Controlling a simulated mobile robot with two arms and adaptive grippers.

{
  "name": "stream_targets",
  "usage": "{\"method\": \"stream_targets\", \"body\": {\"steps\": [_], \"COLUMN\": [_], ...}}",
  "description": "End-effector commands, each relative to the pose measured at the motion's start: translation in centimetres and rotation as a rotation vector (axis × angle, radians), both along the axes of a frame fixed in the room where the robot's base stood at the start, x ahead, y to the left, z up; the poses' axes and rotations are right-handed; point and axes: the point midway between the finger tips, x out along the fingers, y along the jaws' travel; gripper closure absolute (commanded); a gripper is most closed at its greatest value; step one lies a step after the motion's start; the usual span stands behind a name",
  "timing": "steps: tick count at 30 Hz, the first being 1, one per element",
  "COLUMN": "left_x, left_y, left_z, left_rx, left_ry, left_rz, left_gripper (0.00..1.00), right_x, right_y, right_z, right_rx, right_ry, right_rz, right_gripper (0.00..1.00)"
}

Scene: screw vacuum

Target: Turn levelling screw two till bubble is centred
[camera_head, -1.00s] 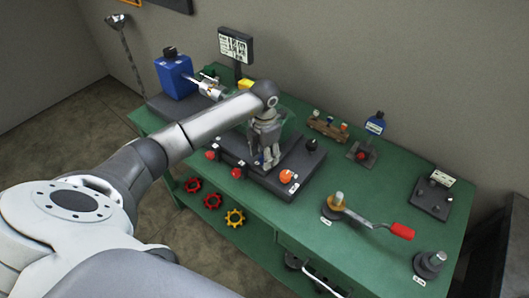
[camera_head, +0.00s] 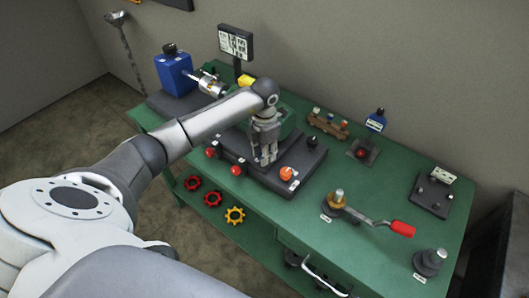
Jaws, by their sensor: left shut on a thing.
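My left gripper (camera_head: 265,158) points down over the dark base plate (camera_head: 308,160) on the green bench. Its fingers are shut on a small part at the plate's front, which they mostly hide; it appears to be a levelling screw, but I cannot read its label. An orange knob (camera_head: 287,173) with a white label sits on the plate just right of the fingers. Two red knobs, one at the far left (camera_head: 211,152) and one nearer (camera_head: 236,170), stick out at the plate's front edge. A black knob (camera_head: 312,141) is at the back right. I cannot make out the bubble. My right gripper is not in view.
A blue box (camera_head: 174,74) with a motor stands at the back left. A crank with a red handle (camera_head: 402,229) lies at the right of the green bench (camera_head: 375,190). A wooden rack (camera_head: 327,124) and a sign post (camera_head: 237,44) stand behind.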

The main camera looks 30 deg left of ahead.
Motion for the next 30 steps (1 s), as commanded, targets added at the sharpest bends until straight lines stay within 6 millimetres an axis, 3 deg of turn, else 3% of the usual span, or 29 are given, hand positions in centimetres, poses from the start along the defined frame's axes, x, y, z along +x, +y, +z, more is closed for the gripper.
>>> {"method": "stream_targets", "body": {"steps": [8, 30], "left_x": [0.1, -0.1], "left_y": [0.1, -0.1], "left_z": [-0.3, -0.3], "left_rx": [0.004, 0.004], "left_ry": [-0.004, -0.004], "left_rz": [-0.164, -0.859], "left_gripper": [0.96, 0.96], "right_x": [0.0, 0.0], "right_y": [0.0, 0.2], "right_z": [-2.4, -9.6], "right_rx": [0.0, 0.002], "right_ry": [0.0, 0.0], "right_rz": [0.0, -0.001], "right_gripper": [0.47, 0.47]}}
